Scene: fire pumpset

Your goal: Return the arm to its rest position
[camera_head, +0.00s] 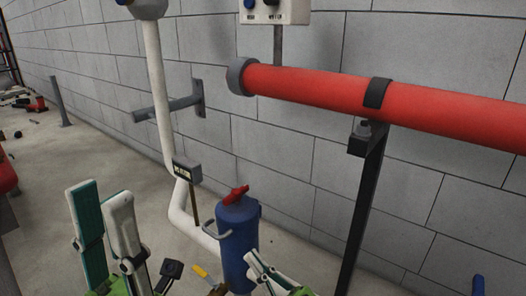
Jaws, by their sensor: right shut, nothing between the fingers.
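My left gripper (101,192) is in the lower left of the head view. Its two white and teal fingers point up and stand apart, with nothing seen between them. My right gripper (255,259) is at the bottom centre, only partly in view. Its white fingers are shut and empty, and lie in front of the lower right side of a blue cylinder (234,232) with a red valve on top. I cannot tell whether they touch it.
A thick red pipe (310,85) runs along the grey block wall, held by a black post (361,205). A white pipe (158,90) comes down left of the cylinder, with a small sign (187,170) near it. Tools (36,104) lie on the floor at far left.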

